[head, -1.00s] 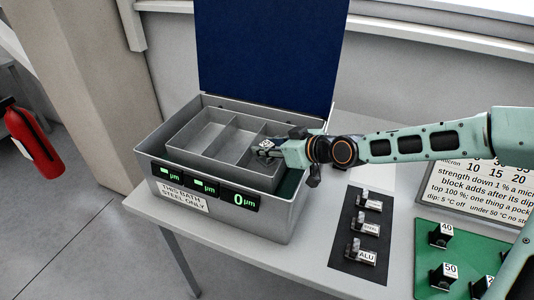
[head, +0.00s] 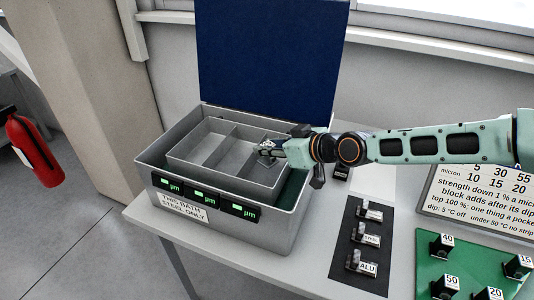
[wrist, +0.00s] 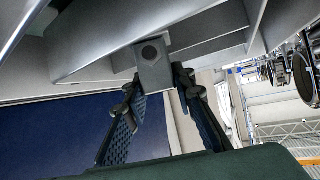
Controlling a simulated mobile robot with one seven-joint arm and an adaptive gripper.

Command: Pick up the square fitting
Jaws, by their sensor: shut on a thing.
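The square fitting (wrist: 154,64) shows in the wrist view as a grey block with a round dark hole in its face. My gripper (wrist: 160,80) is shut on it, with a dark ribbed finger on each side. In the head view, my gripper (head: 268,149) is at the right-hand compartment of the grey inner tray (head: 203,163). The fitting is small there and mostly hidden by the fingers. I cannot tell whether it touches the tray.
The tray sits in a larger grey bath box (head: 290,225) labelled steel only, with an upright blue lid (head: 270,60). To its right are a dark mat (head: 345,262) with labelled pieces and a green board (head: 470,258) with numbered black blocks. A fire extinguisher (head: 33,150) stands far left.

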